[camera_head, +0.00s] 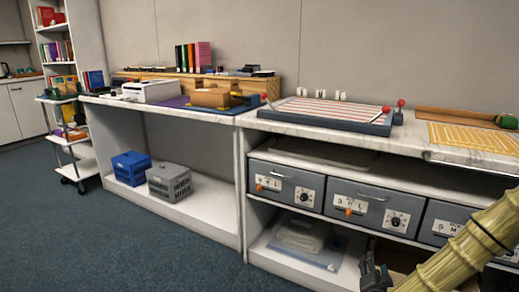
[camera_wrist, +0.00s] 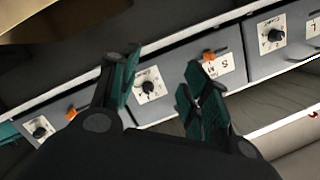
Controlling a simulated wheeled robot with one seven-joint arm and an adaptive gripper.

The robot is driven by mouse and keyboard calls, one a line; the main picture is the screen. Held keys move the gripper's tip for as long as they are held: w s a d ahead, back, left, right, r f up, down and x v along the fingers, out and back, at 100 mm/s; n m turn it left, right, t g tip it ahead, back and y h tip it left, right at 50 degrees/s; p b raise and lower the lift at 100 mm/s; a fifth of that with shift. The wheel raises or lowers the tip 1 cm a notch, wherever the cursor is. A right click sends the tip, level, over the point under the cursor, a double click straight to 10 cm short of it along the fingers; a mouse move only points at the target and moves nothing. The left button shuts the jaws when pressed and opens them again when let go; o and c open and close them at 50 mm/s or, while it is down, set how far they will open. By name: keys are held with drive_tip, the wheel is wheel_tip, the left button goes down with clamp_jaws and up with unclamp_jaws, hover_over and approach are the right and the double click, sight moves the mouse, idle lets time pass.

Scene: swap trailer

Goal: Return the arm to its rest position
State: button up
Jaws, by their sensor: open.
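My arm (camera_head: 465,250) shows at the lower right of the head view as a tan, ribbed link. My gripper (camera_head: 376,275) is at its lower end, dark and partly cut off by the frame's bottom edge, in front of the open lower shelf. In the wrist view my gripper (camera_wrist: 163,92) has two dark green-padded fingers spread apart. Nothing is between them. Behind the fingers is a row of grey drawers (camera_wrist: 258,62) with white labels, dials and orange latches; the view is tilted.
The grey drawers (camera_head: 288,187) run under a marble-topped counter (camera_head: 405,138). A striped board (camera_head: 335,113) with red-knobbed levers lies on top. Blue (camera_head: 131,167) and grey (camera_head: 169,181) crates stand on the left lower shelf. A white trolley (camera_head: 84,155) stands far left. The carpet (camera_head: 120,235) in front is clear.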

drive_tip(key=s+a+f+n+g+y, duration=0.65)
drive_tip(key=s+a+f, duration=0.75)
drive_tip(key=s+f, duration=0.3)
drive_tip(key=s+a+f+n+g, duration=0.1)
drive_tip(key=s+f+n+g, duration=0.25)
drive_tip(key=s, duration=0.85)
drive_tip(key=s+a+f+n+g, duration=0.15)
drive_tip(key=s+f+g, duration=0.35)
drive_tip(key=s, duration=0.8)
wheel_tip(320, 180, up, 35)
drive_tip(key=p, duration=3.4)
drive_tip(key=shift+w+f+p, duration=0.15)
drive_tip(key=shift+w+p, duration=0.15)
drive_tip(key=shift+w, duration=0.15)
